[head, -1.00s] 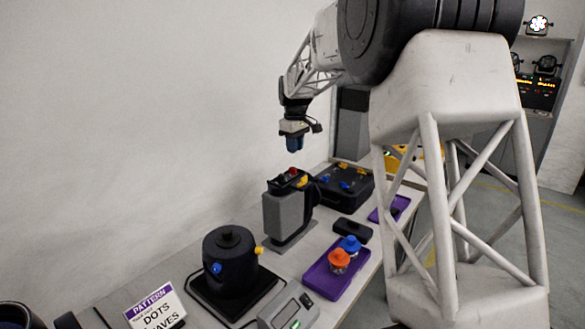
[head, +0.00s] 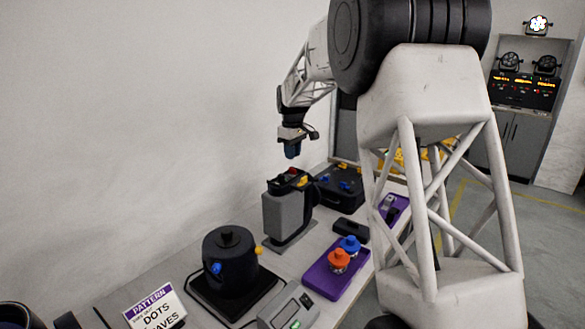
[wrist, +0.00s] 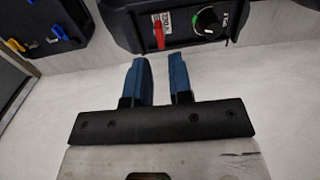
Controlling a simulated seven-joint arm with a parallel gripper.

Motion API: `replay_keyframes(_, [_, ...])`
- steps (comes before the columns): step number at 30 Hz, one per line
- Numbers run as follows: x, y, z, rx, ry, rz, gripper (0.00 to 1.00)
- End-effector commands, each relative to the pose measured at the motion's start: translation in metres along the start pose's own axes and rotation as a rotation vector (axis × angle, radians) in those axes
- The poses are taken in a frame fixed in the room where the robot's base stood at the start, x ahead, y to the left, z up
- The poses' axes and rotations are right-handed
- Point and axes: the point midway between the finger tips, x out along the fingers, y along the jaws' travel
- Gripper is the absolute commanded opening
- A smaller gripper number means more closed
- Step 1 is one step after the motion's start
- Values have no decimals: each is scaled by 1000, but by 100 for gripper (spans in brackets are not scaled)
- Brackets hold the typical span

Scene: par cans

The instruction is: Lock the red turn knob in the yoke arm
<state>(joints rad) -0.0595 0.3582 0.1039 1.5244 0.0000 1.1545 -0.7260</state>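The red turn knob (head: 293,171) sits at the top of the grey and black yoke arm unit (head: 281,210) in the head view. In the wrist view the red knob (wrist: 158,32) is a narrow upright red piece in a dark housing (wrist: 126,24), beside a white label and a round black dial (wrist: 207,22). My gripper (head: 292,153) hangs above the unit in the head view, apart from it. In the wrist view its two blue fingers (wrist: 159,60) are parallel, with an empty gap between them. The red knob lies just beyond the fingertips in that picture.
A dark round fixture (head: 229,260) with blue and yellow knobs stands in front. A purple tray (head: 323,281) holds an orange and a blue knob. A black case (head: 341,193) lies behind the yoke unit. A pattern sign (head: 155,307) stands at the near end.

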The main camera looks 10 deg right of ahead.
Motion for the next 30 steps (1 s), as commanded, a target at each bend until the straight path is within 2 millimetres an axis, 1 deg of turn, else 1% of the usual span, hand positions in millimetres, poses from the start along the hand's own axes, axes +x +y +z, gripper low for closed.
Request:
replay_keyframes(1, [7, 0, 0, 0, -2, -2, 20])
replay_keyframes(6, [28, 0, 0, 0, -2, -1, 20])
replay_keyframes(12, [48, 0, 0, 0, -1, -1, 20])
replay_keyframes(18, [57, 0, 0, 0, -1, 0, 20])
replay_keyframes(26, [58, 0, 0, 0, 0, 0, 20])
replay_keyframes(27, [58, 0, 0, 0, 0, 0, 19])
replay_keyframes(29, [58, 0, 0, 0, 0, 0, 10])
replay_keyframes(30, [58, 0, 0, 0, 0, 0, 3])
